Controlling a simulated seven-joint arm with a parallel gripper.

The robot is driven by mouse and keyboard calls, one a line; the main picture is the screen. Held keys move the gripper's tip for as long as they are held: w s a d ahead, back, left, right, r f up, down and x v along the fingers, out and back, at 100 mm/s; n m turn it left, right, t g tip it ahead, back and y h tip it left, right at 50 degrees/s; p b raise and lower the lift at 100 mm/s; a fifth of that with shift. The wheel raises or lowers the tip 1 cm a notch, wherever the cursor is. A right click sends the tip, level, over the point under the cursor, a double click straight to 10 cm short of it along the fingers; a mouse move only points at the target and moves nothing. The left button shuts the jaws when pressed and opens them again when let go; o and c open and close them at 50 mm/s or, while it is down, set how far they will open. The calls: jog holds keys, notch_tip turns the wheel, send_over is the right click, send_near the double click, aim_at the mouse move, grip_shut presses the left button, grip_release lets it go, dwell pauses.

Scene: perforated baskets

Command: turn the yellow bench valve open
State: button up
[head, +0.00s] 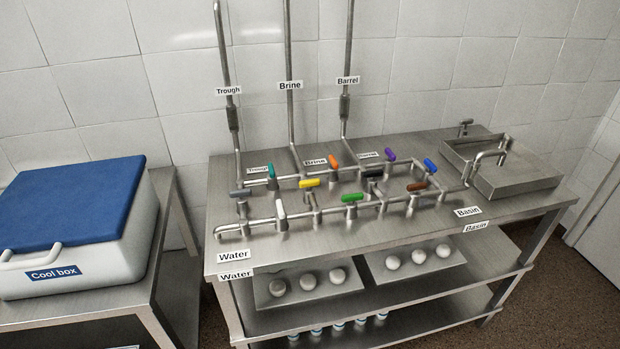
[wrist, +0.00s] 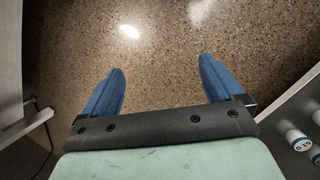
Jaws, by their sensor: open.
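The yellow bench valve (head: 309,183) is a small yellow lever handle on the steel pipework of the bench. Its handle lies roughly level, pointing left to right in the head view, above a pipe junction. My gripper (wrist: 162,88) shows only in the wrist view, with its two blue fingers spread apart and nothing between them. It hangs over the speckled floor, away from the valve. The valve does not show in the wrist view.
Other handles stand close by: teal (head: 271,171), orange (head: 334,161), white (head: 280,209), green (head: 351,197) and several more. Upright pipes (head: 291,70) rise behind. A cool box (head: 75,225) stands left, a basin (head: 515,180) right. The bench front edge is mostly clear.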

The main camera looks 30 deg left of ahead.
jog(key=w+d+r+m+t+h, duration=0.1)
jog(key=w+r+t, duration=0.2)
jog(key=w+r, duration=1)
jog(key=w+d+r+m+t+h, duration=0.25)
jog(key=w+r, duration=0.75)
jog(key=w, duration=0.6)
jog(key=w+a+r+t, duration=0.2)
jog(key=w+r, duration=0.2)
jog(key=r, duration=0.6)
jog(key=w+a+r+t, duration=0.15)
jog(key=w+r, duration=0.25)
jog(key=r, duration=0.5)
jog(key=w+a+r+t, duration=0.15)
jog(key=w+r, duration=0.35)
jog(key=r, duration=0.5)
notch_tip(320, 180, up, 9)
jog(key=n+g+y, duration=0.4)
jog(key=n+y, duration=0.4)
jog(key=n, duration=0.6)
send_over(309, 180)
jog(key=s+d, duration=0.4)
jog(key=shift+m, duration=0.25)
jog(key=x, duration=1.2)
jog(key=shift+w+a+f, duration=0.15)
jog(key=shift+w+f, duration=0.1)
